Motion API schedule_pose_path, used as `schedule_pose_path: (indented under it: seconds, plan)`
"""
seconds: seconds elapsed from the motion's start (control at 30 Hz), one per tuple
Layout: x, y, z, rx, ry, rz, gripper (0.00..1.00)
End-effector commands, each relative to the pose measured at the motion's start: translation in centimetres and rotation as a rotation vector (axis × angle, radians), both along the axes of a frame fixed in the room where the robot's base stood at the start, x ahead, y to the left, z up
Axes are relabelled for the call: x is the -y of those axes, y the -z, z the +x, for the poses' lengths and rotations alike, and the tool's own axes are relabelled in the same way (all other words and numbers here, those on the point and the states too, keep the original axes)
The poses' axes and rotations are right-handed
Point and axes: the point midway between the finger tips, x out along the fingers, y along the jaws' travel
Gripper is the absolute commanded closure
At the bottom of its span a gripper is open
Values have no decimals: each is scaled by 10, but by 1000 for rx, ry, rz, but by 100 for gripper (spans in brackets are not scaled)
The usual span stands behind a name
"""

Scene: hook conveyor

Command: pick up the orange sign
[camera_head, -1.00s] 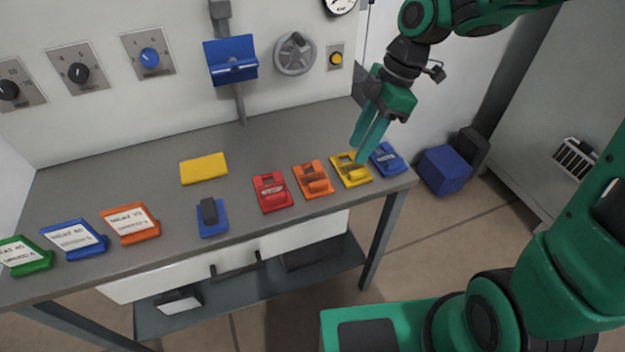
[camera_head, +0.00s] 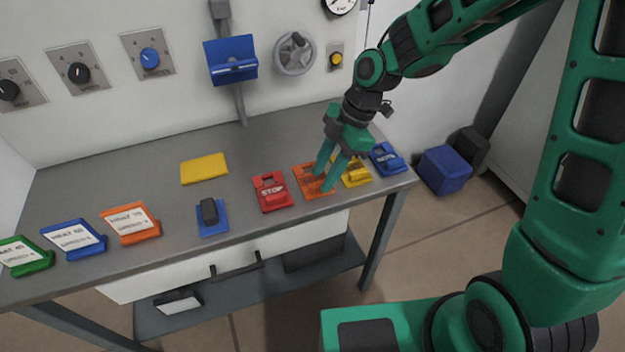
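The orange sign (camera_head: 307,188) lies on the grey table, between the red STOP sign (camera_head: 271,191) and the yellow sign (camera_head: 358,174). My gripper (camera_head: 322,181) points down over the orange sign. Its two green fingers are spread apart, one toward the sign's far side and one toward its near right side. The fingers hide part of the sign. I cannot tell whether they touch it.
A blue NOTE sign (camera_head: 387,158) lies at the table's right end. A blue piece with a black handle (camera_head: 211,215) and a flat yellow block (camera_head: 203,168) lie to the left. An orange HEAT card (camera_head: 131,223) stands further left. The table (camera_head: 165,207) is clear between them.

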Motion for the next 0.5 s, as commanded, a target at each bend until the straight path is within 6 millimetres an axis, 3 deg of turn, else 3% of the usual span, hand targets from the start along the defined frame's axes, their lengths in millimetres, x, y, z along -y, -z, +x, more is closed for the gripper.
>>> schedule_pose_path:
  seconds: [0.13, 0.43, 0.5]
  plan:
    - [-6, 14, -3, -1, -2, 0, 66]
    - [-7, 17, -3, 0, 0, 0, 66]
    - [-7, 17, -3, 0, 0, 0, 82]
